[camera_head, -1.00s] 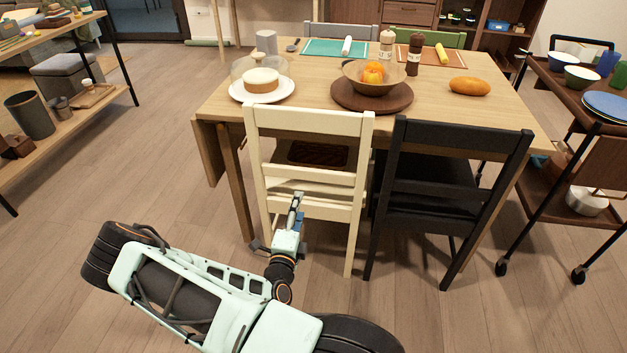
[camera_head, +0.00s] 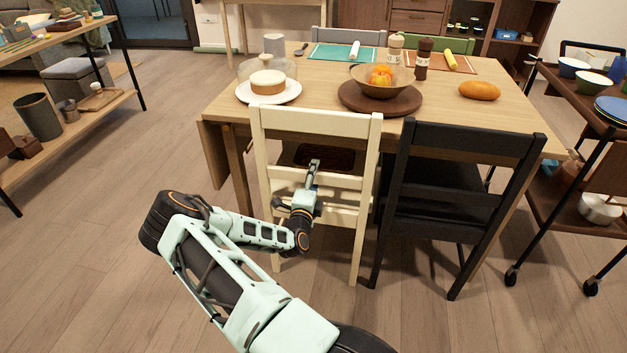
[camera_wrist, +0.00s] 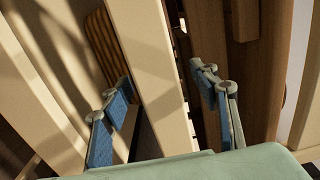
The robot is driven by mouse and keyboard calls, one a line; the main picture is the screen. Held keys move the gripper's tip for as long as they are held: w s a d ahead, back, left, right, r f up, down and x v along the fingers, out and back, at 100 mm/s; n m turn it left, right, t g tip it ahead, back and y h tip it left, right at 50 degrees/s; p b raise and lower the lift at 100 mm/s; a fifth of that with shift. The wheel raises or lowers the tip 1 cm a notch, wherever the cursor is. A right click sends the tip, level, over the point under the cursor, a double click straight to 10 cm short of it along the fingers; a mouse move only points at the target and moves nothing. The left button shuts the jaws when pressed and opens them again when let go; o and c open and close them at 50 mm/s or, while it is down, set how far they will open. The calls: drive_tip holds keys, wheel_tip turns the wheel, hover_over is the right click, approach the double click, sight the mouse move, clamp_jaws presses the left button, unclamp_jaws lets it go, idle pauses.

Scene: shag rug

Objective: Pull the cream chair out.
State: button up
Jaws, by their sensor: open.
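The cream chair (camera_head: 316,122) stands at the near side of the table, its slatted back facing me and its seat toward the table. My gripper (camera_head: 314,164) is at the chair back, around the height of its middle slat, below the top rail. In the wrist view my gripper (camera_wrist: 160,92) is open, with its blue-padded fingers apart on both sides of a cream chair bar (camera_wrist: 150,60). Gaps show between the bar and the pads, and I cannot tell of any contact. My wrist hides part of the lower slats.
A black chair (camera_head: 458,138) stands close on the right. The wooden table (camera_head: 330,95) holds a cake, a fruit bowl and bread. A trolley (camera_head: 545,196) stands at the right and a shelf (camera_head: 105,105) at the left. The floor (camera_head: 100,240) at left front is clear.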

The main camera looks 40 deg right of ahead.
clamp_jaws()
idle(0.4)
